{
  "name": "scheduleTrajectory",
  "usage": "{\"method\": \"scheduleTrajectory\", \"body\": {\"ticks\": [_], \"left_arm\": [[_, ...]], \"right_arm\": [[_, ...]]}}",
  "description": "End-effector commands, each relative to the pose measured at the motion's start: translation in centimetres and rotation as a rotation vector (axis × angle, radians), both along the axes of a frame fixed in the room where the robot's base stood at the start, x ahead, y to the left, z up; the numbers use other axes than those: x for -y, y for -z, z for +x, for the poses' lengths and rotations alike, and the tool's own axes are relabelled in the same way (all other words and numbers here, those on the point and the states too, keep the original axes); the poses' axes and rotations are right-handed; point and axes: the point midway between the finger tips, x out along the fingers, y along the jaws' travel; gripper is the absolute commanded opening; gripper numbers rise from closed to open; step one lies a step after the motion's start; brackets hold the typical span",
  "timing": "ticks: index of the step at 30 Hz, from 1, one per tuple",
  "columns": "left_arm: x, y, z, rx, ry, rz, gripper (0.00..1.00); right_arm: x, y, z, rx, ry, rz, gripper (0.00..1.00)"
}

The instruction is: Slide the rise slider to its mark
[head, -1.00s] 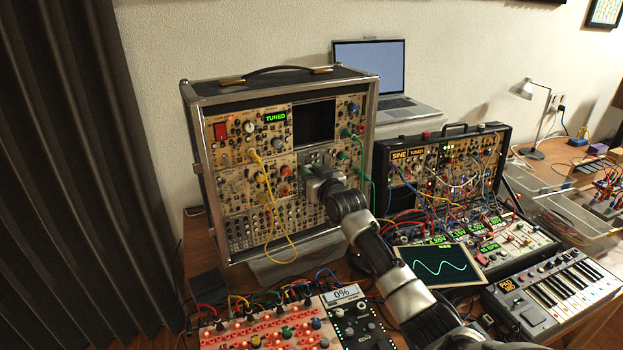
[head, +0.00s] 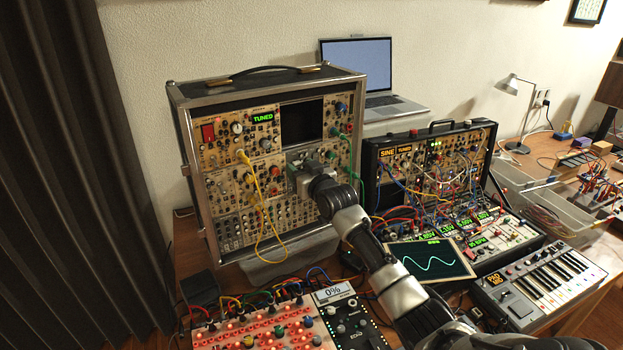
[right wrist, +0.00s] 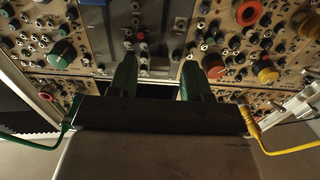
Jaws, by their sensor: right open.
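The rise slider is not clearly identifiable. A grey module panel (right wrist: 152,22) with small knobs, a red button and a light slot lies in front of my right gripper in the right wrist view. Contact with the panel cannot be told. My left gripper is out of view.
A yellow cable (head: 263,205) hangs left of my right gripper and a green cable (head: 361,190) right of it. A second patched synth case (head: 370,165), a small wave screen (head: 431,259) and a keyboard (head: 540,285) stand to the right. A laptop (head: 357,68) is behind.

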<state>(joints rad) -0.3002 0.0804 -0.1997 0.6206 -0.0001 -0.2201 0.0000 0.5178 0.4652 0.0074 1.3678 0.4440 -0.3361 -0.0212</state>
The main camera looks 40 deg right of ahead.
Motion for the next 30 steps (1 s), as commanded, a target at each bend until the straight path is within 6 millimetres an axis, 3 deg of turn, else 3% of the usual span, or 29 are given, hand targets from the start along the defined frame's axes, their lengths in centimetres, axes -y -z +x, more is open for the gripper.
{"method": "scheduleTrajectory", "body": {"ticks": [16, 21, 30], "left_arm": [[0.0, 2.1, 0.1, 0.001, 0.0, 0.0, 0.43], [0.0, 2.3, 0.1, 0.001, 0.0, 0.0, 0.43], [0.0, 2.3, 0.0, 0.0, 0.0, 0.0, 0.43]], "right_arm": [[-0.8, 0.2, -8.5, 0.001, 0.001, -0.001, 0.49], [-0.9, 0.0, -9.8, 0.002, 0.001, -0.001, 0.49], [-0.9, -0.1, -10.0, 0.001, 0.002, 0.0, 0.49]]}}
